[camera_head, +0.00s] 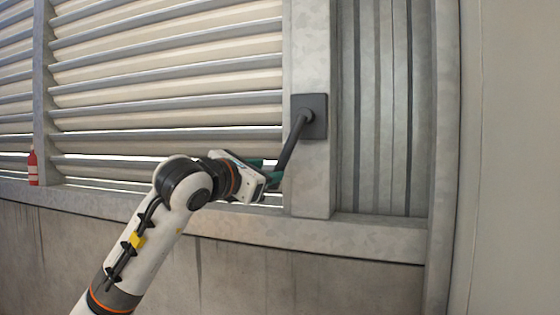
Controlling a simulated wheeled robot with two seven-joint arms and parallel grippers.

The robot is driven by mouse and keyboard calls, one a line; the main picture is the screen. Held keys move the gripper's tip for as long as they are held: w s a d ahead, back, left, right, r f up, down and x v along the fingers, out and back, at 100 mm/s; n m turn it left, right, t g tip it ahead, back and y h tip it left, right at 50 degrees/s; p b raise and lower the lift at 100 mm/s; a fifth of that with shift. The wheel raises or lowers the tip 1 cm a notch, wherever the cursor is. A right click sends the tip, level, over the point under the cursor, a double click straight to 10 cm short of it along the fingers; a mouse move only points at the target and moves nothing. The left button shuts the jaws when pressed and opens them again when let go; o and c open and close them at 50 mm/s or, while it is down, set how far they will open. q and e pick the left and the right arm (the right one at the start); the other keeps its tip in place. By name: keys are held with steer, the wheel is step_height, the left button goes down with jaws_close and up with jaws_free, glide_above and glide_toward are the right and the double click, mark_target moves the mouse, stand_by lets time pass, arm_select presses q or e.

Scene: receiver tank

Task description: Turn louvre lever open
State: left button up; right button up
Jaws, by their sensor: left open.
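The louvre lever (291,141) is a dark grey bar on a square dark plate (317,117), fixed to a pale grey post. The bar slants down and to the left from its pivot. My left gripper (272,173) is at the lever's lower end, with its green-tipped fingers open beside or around the bar. I cannot tell whether the fingers touch it. The louvre slats (165,65) to the left are tilted, with thin bright gaps between some lower ones. My right gripper is not in view.
The post (311,180) and a ledge (365,248) run around the louvre frame. A corrugated metal panel (385,110) is on the right.

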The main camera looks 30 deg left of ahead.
mark_target(277, 167)
arm_select(q)
steer(key=w+p, duration=0.1)
steer(key=w, duration=0.3)
steer(key=shift+w+r+p, duration=0.15)
steer(key=shift+w+p, duration=0.1)
steer(key=shift+p, duration=0.15)
steer(key=shift+w, duration=0.7)
steer(key=shift+f, duration=0.2)
jaws_close()
